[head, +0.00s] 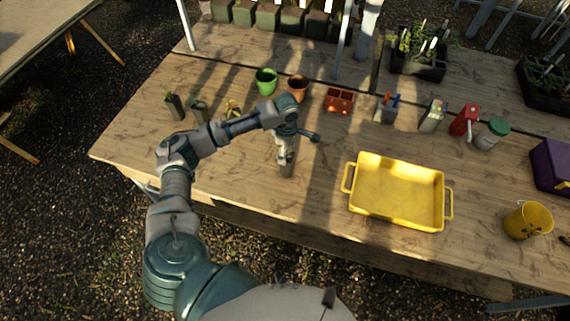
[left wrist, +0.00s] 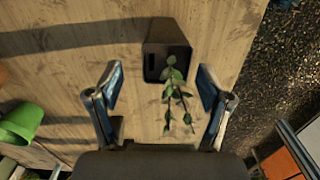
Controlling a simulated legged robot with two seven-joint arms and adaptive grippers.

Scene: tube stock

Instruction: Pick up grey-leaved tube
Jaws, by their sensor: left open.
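A dark square tube (left wrist: 165,32) with a leafy sprig (left wrist: 176,95) stands on the table in the left wrist view. Its leaves look green there, and I cannot tell for sure that they are grey. My left gripper (left wrist: 158,95) is open, with one finger on each side of the sprig and the tube a little beyond the fingertips. In the head view my left gripper (head: 286,158) points down over the table, with the tube (head: 287,171) partly hidden below it. My right gripper is out of view.
A yellow tray (head: 398,218) lies to the right of the gripper. A green pot (head: 265,82), a terracotta pot (head: 298,86) and a red divided box (head: 339,101) stand behind it. The table's front edge is close, with bare wood around the tube.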

